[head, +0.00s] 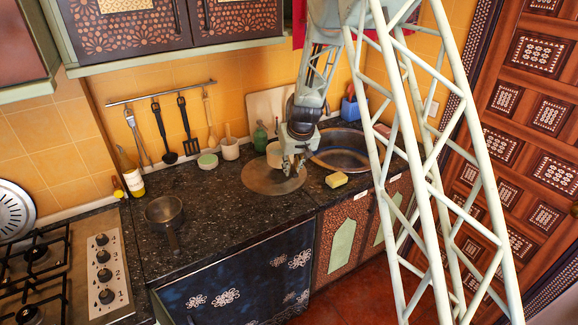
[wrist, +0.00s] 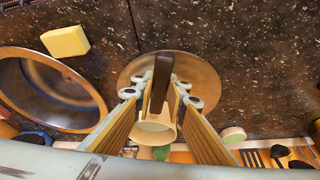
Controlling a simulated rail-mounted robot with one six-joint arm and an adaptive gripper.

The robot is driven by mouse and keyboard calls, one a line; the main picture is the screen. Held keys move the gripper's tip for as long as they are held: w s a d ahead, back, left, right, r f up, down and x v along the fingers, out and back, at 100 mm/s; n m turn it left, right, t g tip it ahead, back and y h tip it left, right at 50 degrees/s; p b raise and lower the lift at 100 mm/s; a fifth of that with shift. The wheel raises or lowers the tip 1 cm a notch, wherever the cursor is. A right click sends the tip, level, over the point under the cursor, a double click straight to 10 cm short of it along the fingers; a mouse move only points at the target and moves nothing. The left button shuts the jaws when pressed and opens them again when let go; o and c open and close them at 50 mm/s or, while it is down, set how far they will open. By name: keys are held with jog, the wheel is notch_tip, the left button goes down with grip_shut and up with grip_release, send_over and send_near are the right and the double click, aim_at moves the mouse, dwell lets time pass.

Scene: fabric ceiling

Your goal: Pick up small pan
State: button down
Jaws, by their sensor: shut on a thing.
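A small cream pan (wrist: 155,132) with a dark handle is at my gripper (wrist: 160,98) in the wrist view. Its handle lies between the fingers, which are shut on it. In the head view my gripper (head: 293,168) is over a round brown plate (head: 262,184), and the cream body of the pan (head: 274,152) shows beside it, partly hidden. The plate also shows in the wrist view (wrist: 195,70). I cannot tell whether the pan touches the plate. A second, metal pan (head: 164,208) stands on the counter at the left, its handle towards the front edge.
A yellow sponge (head: 337,180) and the round sink (head: 340,158) are right of the plate. A green bottle (head: 260,136), a mortar (head: 230,150) and a yellow bottle (head: 131,175) stand near the wall. The stove (head: 70,265) is far left. The counter between metal pan and plate is clear.

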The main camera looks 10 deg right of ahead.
jog(key=s+r+b, duration=0.1)
jog(key=s+b, duration=0.1)
jog(key=s, duration=0.6)
jog(key=shift+s+d+b, duration=0.2)
jog(key=shift+s+b, duration=0.05)
jog(key=shift+b, duration=0.1)
jog(key=shift+s+f, duration=0.1)
dwell(0.8)
jog(key=s+f+b, duration=0.1)
jog(key=s+f, duration=0.2)
jog(key=s, duration=0.1)
jog(key=shift+s+a+f+m, duration=0.3)
jog(key=shift+s+a+m, duration=0.1)
jog(key=shift+w, duration=0.15)
dwell(0.3)
